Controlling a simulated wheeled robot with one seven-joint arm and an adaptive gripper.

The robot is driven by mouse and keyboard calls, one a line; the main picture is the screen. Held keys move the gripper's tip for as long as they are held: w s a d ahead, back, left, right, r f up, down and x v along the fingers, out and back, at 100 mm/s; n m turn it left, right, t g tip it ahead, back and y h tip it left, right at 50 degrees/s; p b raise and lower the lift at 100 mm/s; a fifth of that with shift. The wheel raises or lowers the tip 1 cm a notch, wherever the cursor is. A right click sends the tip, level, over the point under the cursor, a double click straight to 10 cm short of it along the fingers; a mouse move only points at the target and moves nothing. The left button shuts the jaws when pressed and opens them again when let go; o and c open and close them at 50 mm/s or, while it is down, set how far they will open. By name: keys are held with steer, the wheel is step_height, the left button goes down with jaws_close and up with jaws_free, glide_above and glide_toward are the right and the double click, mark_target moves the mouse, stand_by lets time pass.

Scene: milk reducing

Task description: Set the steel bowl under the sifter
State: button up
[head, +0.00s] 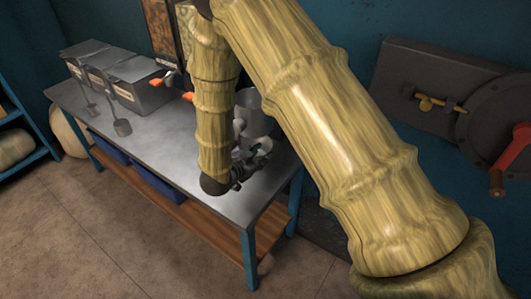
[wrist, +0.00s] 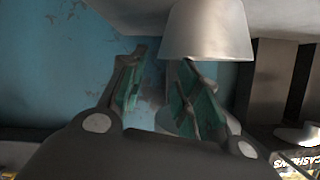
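My gripper (wrist: 163,62) is open, with a gap between its two green-padded fingers. It is low over the table's near right end in the head view (head: 254,160), partly hidden by my arm. A grey metal vessel (wrist: 207,32), which looks like the steel bowl, shows beyond the right finger in the upside-down wrist view. It appears to stand upright on the table, apart from the fingers. A pale grey vessel (head: 256,115), perhaps the same one, is partly hidden behind my arm in the head view. I cannot pick out the sifter with certainty.
A long metal table (head: 150,128) has several grey boxes (head: 140,93) and ladle-like tools (head: 121,127) at its far left. Orange-handled fittings (head: 170,78) sit behind my arm. A wall panel with a red handle (head: 509,162) is at right. The middle table surface is clear.

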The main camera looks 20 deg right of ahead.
steer(key=v, duration=0.5)
steer(key=shift+s+a+r, duration=0.1)
steer(key=shift+s+a, duration=0.1)
stand_by(1.3)
